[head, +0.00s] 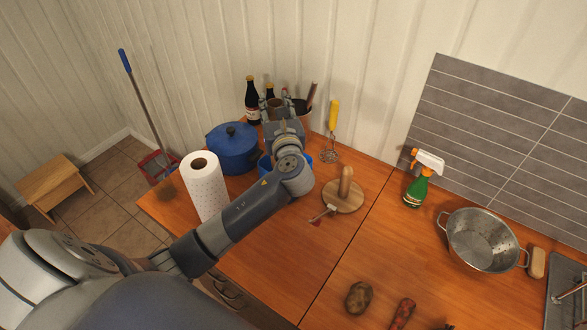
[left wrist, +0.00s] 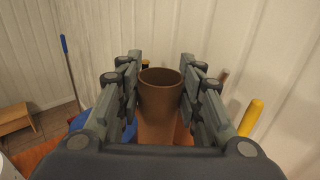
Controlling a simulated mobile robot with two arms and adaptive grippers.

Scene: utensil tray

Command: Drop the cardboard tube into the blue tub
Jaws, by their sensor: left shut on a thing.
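The brown cardboard tube (left wrist: 160,112) stands upright between the fingers of my left gripper (left wrist: 160,95) in the left wrist view, its open end up. The left gripper (head: 276,108) is shut on it, and the tube's brown top (head: 275,102) shows a little in the head view. The blue tub (head: 264,163) is mostly hidden behind my left wrist and forearm; only slivers of its blue side show. The gripper is beyond the tub in the picture, near the wall. My right gripper is not in view.
A blue lidded pot (head: 228,153) and a paper towel roll (head: 204,188) stand left of the arm. Dark bottles (head: 252,101), a utensil holder (head: 303,116) and a yellow-handled whisk (head: 333,118) are near the gripper. The front middle counter (head: 270,255) is clear.

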